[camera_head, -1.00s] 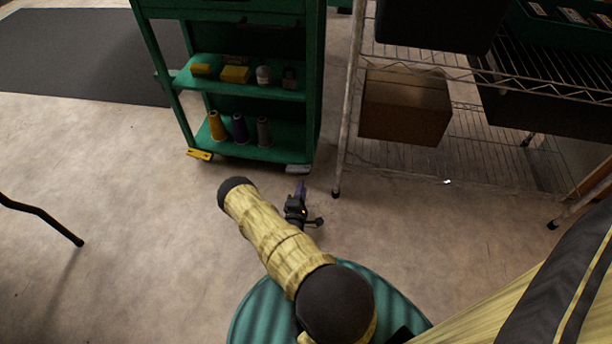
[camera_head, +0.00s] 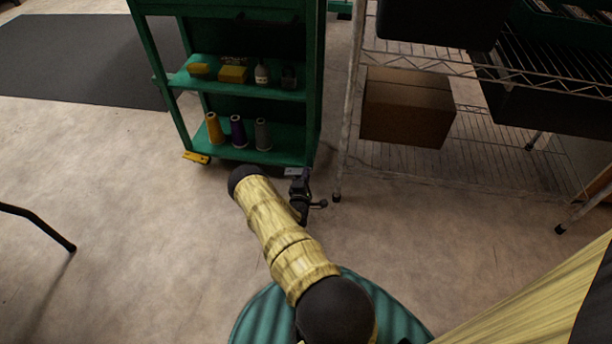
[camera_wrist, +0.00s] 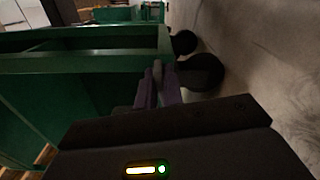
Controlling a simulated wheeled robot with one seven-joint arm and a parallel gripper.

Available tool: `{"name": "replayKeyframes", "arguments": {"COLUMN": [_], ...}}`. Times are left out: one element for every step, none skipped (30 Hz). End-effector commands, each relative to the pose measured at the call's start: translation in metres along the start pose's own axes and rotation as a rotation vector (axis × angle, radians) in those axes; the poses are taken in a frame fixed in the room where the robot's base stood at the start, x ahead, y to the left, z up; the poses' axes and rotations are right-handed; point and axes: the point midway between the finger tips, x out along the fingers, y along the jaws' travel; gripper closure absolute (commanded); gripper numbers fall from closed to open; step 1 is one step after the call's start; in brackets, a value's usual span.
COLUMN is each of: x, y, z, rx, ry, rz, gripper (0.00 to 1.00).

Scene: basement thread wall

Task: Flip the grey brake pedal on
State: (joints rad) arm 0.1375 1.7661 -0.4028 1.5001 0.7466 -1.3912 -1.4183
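The green cart (camera_head: 313,100) stands upright in the head view. Its grey brake pedal (camera_head: 293,172) is low at the front right foot, partly hidden by my gripper. My gripper (camera_head: 305,176) is close to the floor right at this pedal; I cannot tell whether it touches.
A yellow pedal (camera_head: 196,157) is at the cart's front left foot. Thread cones (camera_head: 237,132) and small items stand on the shelves. A wire rack (camera_head: 345,120) with a cardboard box (camera_head: 408,105) stands close on the right. Dark wheels (camera_wrist: 200,73) show in the wrist view.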

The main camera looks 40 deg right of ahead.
Motion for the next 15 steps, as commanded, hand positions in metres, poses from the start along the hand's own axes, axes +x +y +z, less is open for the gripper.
{"name": "replayKeyframes", "arguments": {"x": [-0.0002,-0.0002,-0.0002,-0.0003,-0.0003,-0.0003,-0.0003,-0.0003,-0.0004,-0.0003,-0.0003,-0.0003,-0.0002,-0.0002,-0.0003], "y": [-0.0001,-0.0001,-0.0001,-0.0002,-0.0002,-0.0003,-0.0004,-0.0006,-0.0010,-0.0014,-0.0019,-0.0027,-0.0034,-0.0043,-0.0058], "z": [0.0000,0.0000,0.0000,0.0000,0.0000,0.0000,0.0001,0.0001,0.0002,0.0002,0.0003,0.0004,0.0004,0.0004,0.0006], "rx": [0.000,0.000,0.000,0.000,0.000,0.002,0.006,0.012,0.023,0.035,0.050,0.074,0.096,0.121,0.156], "ry": [0.000,0.000,0.000,0.000,0.000,0.000,0.000,0.000,0.000,0.000,0.000,0.000,0.001,0.001,0.001], "rz": [0.000,0.000,0.000,0.000,0.000,0.000,0.000,0.000,0.000,0.000,0.000,0.000,0.000,0.000,0.000], "gripper": [1.00,1.00,1.00,1.00,1.00,1.00,1.00,1.00,1.00,1.00,1.00,1.00,1.00,1.00,1.00]}}
